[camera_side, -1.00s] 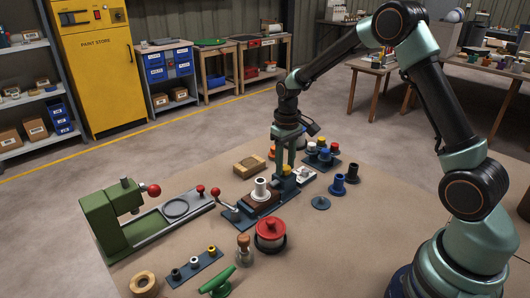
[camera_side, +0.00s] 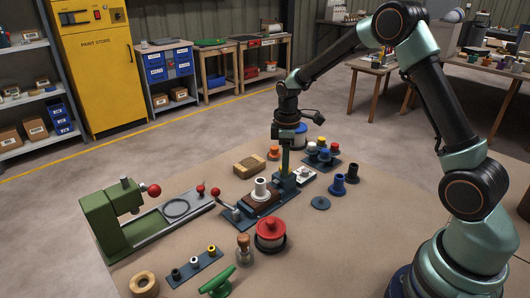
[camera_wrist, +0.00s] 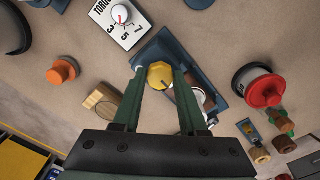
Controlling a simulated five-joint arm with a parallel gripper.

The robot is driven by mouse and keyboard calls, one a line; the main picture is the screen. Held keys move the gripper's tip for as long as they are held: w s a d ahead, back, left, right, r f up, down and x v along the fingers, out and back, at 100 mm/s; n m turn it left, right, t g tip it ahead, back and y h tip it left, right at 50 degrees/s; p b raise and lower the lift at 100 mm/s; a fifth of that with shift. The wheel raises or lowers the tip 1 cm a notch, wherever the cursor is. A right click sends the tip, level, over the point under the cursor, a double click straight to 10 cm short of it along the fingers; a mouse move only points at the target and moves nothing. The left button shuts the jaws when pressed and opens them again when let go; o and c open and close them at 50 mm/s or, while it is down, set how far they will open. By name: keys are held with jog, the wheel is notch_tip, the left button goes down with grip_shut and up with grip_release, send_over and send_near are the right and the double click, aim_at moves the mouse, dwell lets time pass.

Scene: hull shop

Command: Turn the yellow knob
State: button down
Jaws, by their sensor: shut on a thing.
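The yellow knob (camera_wrist: 160,75) is at the tips of my gripper's two green fingers in the wrist view. It carries a small dark mark on its lower right side. My gripper (camera_side: 285,172) points straight down in the side view, and its fingers (camera_wrist: 157,78) are shut on the knob, one on each side. The knob sits at the end of a dark blue fixture (camera_side: 232,216), which also bears a brown block with a white flanged piece (camera_side: 261,188). A white torque dial (camera_wrist: 122,16) with a red pointer stands close by; the pointer's exact reading is too small to tell.
A red-lidded pot (camera_side: 270,233) stands in front of the fixture. A red-knobbed lever (camera_side: 217,194) is at its left end. A green press (camera_side: 113,215) stands farther left. Coloured pegs (camera_side: 322,155) and an orange knob (camera_wrist: 62,71) stand near my gripper. The mat's right front is clear.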

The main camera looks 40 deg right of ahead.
jog(key=shift+n, duration=0.4)
jog(key=shift+c, duration=2.2)
grip_release()
notch_tip(320, 180, up, 12)
jog(key=shift+r, duration=0.15)
